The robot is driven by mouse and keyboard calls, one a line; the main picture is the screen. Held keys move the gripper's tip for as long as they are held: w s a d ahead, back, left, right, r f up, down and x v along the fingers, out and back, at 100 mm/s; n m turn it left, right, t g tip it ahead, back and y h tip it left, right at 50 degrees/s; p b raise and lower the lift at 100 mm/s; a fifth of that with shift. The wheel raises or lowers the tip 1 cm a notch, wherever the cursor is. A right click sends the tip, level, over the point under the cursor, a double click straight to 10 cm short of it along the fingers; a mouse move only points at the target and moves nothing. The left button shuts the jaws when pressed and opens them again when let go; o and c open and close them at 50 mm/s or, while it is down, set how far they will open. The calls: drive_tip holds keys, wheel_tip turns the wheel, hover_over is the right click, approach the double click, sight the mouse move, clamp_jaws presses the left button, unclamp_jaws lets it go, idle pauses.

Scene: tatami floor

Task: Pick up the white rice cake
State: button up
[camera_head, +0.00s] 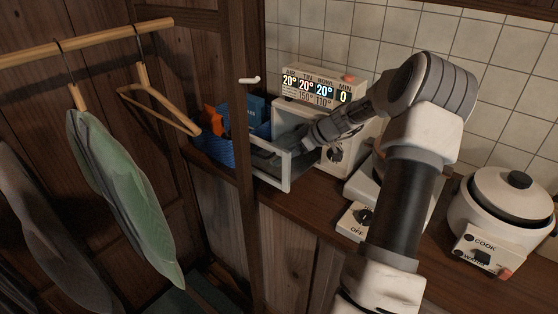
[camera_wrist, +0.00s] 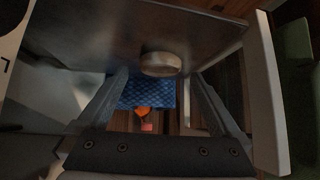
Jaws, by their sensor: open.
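The white rice cake (camera_wrist: 161,64) shows in the wrist view as a small, round, pale disc in dim light, at the edge of a dark flat panel. I do not make it out in the head view. My gripper (camera_wrist: 159,76) is open, with one finger on each side of the rice cake in the picture. I cannot tell whether the fingers touch it. In the head view my gripper (camera_head: 308,143) is at the front of the toaster oven, over its lowered door, and partly hidden.
The white toaster oven (camera_head: 297,119) has its framed door (camera_head: 286,172) open. A blue basket (camera_head: 215,150) with orange and blue packets stands to its left, close to a wooden post (camera_head: 240,100). A rice cooker (camera_head: 500,215) is at right. Clothes hang at left.

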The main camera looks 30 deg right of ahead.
drive_tip(key=shift+x, duration=0.95)
drive_tip(key=c, duration=1.3)
